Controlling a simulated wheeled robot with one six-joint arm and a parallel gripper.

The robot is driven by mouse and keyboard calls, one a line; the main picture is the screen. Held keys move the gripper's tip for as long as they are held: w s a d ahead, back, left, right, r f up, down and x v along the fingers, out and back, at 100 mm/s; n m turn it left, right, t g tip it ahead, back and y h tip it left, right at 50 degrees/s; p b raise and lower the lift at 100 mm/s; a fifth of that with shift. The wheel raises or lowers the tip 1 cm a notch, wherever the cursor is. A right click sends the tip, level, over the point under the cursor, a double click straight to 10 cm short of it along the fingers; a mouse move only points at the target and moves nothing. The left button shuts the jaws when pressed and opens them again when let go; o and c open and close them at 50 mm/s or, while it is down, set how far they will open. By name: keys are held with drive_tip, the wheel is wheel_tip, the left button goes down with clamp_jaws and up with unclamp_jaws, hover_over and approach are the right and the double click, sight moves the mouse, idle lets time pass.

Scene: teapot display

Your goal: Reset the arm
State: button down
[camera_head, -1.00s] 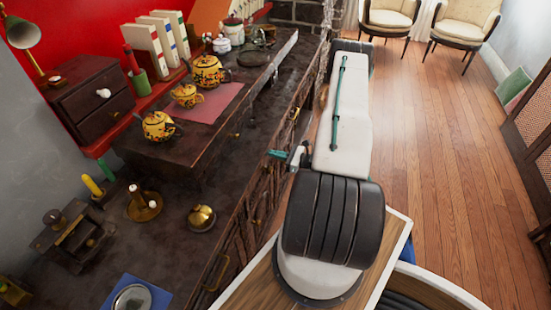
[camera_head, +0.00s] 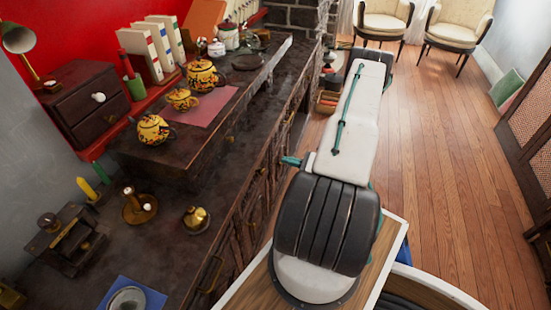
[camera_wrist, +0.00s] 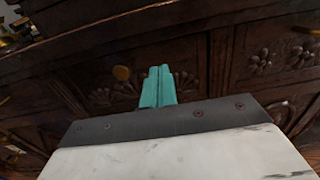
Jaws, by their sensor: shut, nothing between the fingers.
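My gripper (camera_wrist: 158,87) shows in the wrist view as two teal fingers pressed together, shut and empty, in front of the carved dark wood front of the cabinet (camera_wrist: 205,60). In the head view the teal tip of my gripper (camera_head: 290,161) pokes out to the left of my white and black arm, beside the cabinet's front edge. Most of the gripper is hidden behind my arm there. I cannot tell how far the fingertips are from the wood.
Three yellow patterned teapots, one of them the nearest teapot (camera_head: 153,129), stand on the raised shelf around a red mat (camera_head: 212,108). A brass bell (camera_head: 196,219) and a candle holder (camera_head: 138,209) stand on the lower top. The wooden floor (camera_head: 440,170) at right is clear.

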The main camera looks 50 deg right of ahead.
drive_tip(key=v, duration=0.5)
drive_tip(key=shift+s, duration=0.1)
drive_tip(key=shift+f, duration=0.1)
drive_tip(key=a+r+n+g+y, duration=0.2)
drive_tip(key=a+r+n+g, duration=0.85)
drive_tip(key=r, duration=0.45)
drive_tip(key=a+r+n+g+y, duration=0.2)
drive_tip(key=a+r+n+g, duration=0.7)
drive_tip(key=a+r, duration=0.45)
drive_tip(key=s+a+r+n+t+h, duration=0.2)
drive_tip(key=s+a+r+n+h, duration=0.2)
drive_tip(key=r, duration=0.5)
drive_tip(key=s+a+r+n+t+h, duration=0.1)
drive_tip(key=s+a+r+n+h, duration=0.3)
drive_tip(key=a+r+n, duration=0.5)
drive_tip(key=a+h, duration=0.1)
drive_tip(key=a, duration=0.1)
drive_tip(key=shift+s+a+r+t+h, duration=0.15)
drive_tip(key=shift+a+r+t+h, duration=0.15)
drive_tip(key=shift+t, duration=0.05)
